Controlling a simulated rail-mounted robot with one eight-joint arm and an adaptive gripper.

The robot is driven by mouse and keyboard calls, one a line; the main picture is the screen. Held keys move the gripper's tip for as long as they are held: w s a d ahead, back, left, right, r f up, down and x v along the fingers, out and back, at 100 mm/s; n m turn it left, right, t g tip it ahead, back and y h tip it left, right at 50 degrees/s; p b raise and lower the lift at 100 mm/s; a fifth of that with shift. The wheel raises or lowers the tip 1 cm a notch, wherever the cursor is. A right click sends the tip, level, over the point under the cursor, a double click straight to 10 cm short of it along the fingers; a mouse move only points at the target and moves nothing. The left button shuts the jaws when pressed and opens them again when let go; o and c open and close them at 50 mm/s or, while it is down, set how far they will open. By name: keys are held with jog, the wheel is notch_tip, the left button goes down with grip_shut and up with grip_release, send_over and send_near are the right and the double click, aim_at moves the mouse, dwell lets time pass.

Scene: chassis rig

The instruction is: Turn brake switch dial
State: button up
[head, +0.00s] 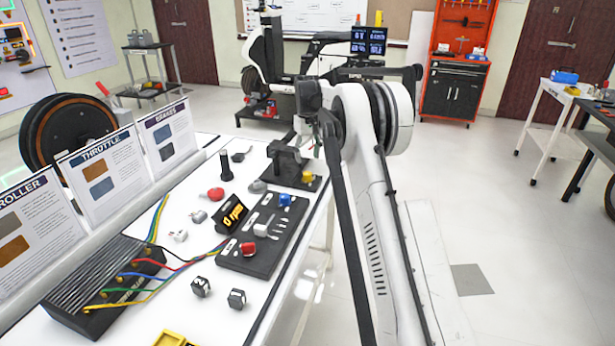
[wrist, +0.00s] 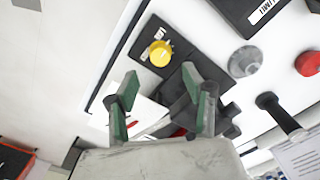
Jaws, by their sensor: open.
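In the wrist view a round yellow dial (wrist: 160,53) sits on a black panel (wrist: 143,72) with small white labels, too small to read. My gripper (wrist: 160,102) is open and empty, with green-padded fingers spread apart. The dial lies ahead of the fingertips, apart from them and near the middle of the gap. In the head view the control panel (head: 240,264) carries a blue dial (head: 284,200) and a red knob (head: 248,248). I cannot tell for sure which one is the brake dial. In the head view my gripper is mostly hidden behind my arm.
A black stand (head: 288,160) rises close to the panel's far end. A grey knob (wrist: 243,61) and red knob (wrist: 308,63) lie beside the panel. A tilted display (head: 233,212) and wired black box (head: 105,280) also occupy the white table (head: 205,325). Open floor lies right of the table.

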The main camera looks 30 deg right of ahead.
aim_at(307, 173)
notch_tip(307, 173, down, 8)
jog(key=shift+f+b, duration=0.15)
jog(key=shift+b, duration=0.35)
jog(key=shift+c, duration=0.2)
grip_shut()
jog(key=shift+m, duration=1.5)
jog(key=shift+o, duration=0.2)
grip_release()
